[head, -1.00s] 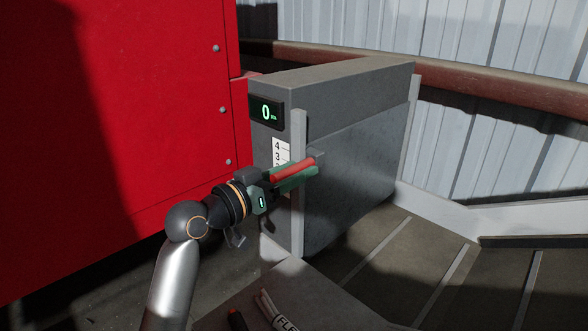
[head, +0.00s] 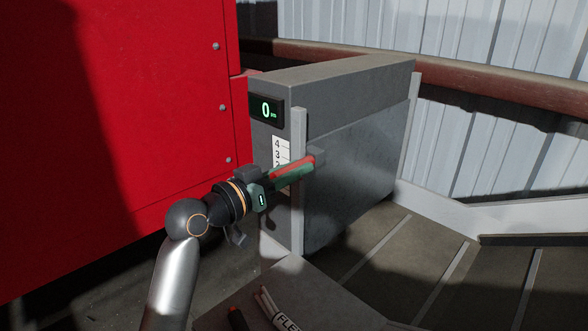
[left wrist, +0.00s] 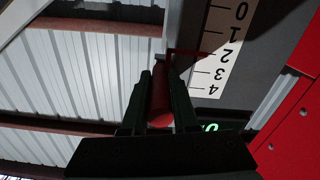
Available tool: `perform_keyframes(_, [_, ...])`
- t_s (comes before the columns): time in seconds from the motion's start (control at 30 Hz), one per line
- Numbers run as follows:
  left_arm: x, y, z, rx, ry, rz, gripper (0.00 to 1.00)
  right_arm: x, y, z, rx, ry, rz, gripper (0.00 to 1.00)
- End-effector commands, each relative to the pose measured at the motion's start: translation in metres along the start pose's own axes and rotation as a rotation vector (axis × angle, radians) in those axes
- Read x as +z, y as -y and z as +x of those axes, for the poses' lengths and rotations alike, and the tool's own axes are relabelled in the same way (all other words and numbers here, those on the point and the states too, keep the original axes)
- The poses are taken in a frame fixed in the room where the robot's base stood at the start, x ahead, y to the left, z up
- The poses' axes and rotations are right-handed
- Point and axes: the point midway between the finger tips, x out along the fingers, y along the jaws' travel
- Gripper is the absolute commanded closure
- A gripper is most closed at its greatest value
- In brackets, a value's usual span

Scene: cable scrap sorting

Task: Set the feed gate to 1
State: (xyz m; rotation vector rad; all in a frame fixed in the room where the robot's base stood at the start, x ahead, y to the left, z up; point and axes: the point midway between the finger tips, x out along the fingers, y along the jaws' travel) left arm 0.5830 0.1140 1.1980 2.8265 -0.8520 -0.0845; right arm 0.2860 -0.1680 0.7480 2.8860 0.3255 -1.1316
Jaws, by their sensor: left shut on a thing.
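The feed gate (head: 355,165) is a grey plate between two light upright rails on a grey housing. Its red bar handle (head: 294,166) sticks out near the left rail. My left gripper (head: 297,171), with green fingers, is shut on this handle (left wrist: 161,105), which shows between the fingers in the left wrist view. A white scale (left wrist: 218,45) numbered 0 to 4 is beside it; a thin red pointer (left wrist: 187,52) lies close to the 2 mark there. In the head view the lower scale (head: 281,150) is hidden behind my gripper. My right gripper is out of view.
A display (head: 266,110) on the housing reads 0. A large red cabinet (head: 120,120) stands at the left.

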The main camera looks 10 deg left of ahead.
Motion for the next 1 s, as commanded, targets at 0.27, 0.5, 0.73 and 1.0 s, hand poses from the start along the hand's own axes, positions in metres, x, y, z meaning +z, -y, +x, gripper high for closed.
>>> perform_keyframes(0.27, [0.0,0.0,0.0,0.001,0.001,0.0,1.0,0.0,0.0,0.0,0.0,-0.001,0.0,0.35])
perform_keyframes(0.5, [0.0,0.0,0.0,0.001,0.001,0.0,1.0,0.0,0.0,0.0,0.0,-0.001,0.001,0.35])
perform_keyframes(0.73, [0.0,0.0,0.0,0.001,0.002,0.0,1.0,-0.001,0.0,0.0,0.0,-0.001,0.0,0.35])
perform_keyframes(1.0, [0.015,0.003,0.0,0.0,0.005,0.001,1.0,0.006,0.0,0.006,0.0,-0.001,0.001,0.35])
